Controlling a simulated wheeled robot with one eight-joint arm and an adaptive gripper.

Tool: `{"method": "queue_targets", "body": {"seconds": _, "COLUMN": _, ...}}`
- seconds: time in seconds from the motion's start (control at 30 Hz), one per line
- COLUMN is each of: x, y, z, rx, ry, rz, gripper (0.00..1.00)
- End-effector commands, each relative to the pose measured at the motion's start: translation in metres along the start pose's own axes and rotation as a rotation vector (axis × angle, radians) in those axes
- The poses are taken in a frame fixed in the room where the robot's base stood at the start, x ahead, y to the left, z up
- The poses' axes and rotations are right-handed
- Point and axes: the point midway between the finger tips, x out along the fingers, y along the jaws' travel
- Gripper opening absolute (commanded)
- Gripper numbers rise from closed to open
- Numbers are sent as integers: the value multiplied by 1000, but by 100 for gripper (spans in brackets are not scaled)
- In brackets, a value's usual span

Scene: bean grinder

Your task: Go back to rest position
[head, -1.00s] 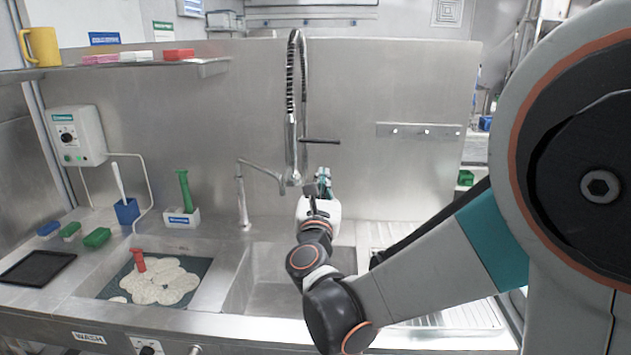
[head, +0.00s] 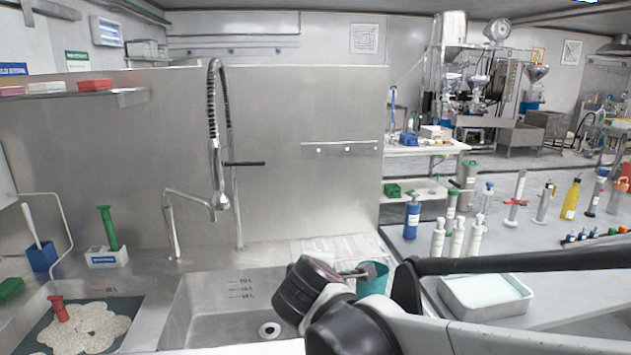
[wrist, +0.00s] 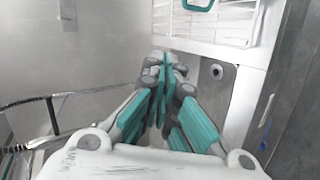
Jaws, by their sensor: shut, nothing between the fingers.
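My gripper (wrist: 165,75) shows in the wrist view with its teal-padded fingers together and nothing between them. In the head view my dark arm links cross the lower middle, in front of the right end of the sink basin (head: 225,305). The gripper itself is largely hidden there behind my arm. In the wrist view a grey metal surface and a white ribbed panel (wrist: 212,25) lie beyond the fingers.
The tall spring faucet (head: 214,140) stands behind the basin. A red-handled tool (head: 59,308) rests on a pale mass at left. A side counter at right holds several bottles, including a blue one (head: 412,217), and a metal tray (head: 487,311).

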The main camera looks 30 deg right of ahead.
Motion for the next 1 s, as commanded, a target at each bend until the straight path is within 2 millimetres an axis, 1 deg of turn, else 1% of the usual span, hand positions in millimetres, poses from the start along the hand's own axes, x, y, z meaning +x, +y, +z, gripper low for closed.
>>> {"method": "queue_targets", "body": {"seconds": 0.03, "x": -10, "y": -15, "z": 9, "rx": 121, "ry": 4, "rz": -63, "gripper": 0}}
{"method": "queue_targets", "body": {"seconds": 0.17, "x": -38, "y": -56, "z": 20, "rx": 441, "ry": 7, "rz": -237, "gripper": 0}}
{"method": "queue_targets", "body": {"seconds": 0.2, "x": -47, "y": -68, "z": 21, "rx": 536, "ry": 6, "rz": -291, "gripper": 0}}
{"method": "queue_targets", "body": {"seconds": 0.3, "x": -70, "y": -94, "z": 21, "rx": 748, "ry": -5, "rz": -415, "gripper": 0}}
{"method": "queue_targets", "body": {"seconds": 0.4, "x": -90, "y": -114, "z": 18, "rx": 912, "ry": -18, "rz": -515, "gripper": 0}}
{"method": "queue_targets", "body": {"seconds": 0.5, "x": -103, "y": -126, "z": 14, "rx": 1017, "ry": -28, "rz": -583, "gripper": 0}}
{"method": "queue_targets", "body": {"seconds": 0.6, "x": -110, "y": -131, "z": 12, "rx": 1069, "ry": -35, "rz": -618, "gripper": 0}}
{"method": "queue_targets", "body": {"seconds": 1.0, "x": -111, "y": -132, "z": 11, "rx": 1080, "ry": -35, "rz": -625, "gripper": 0}}
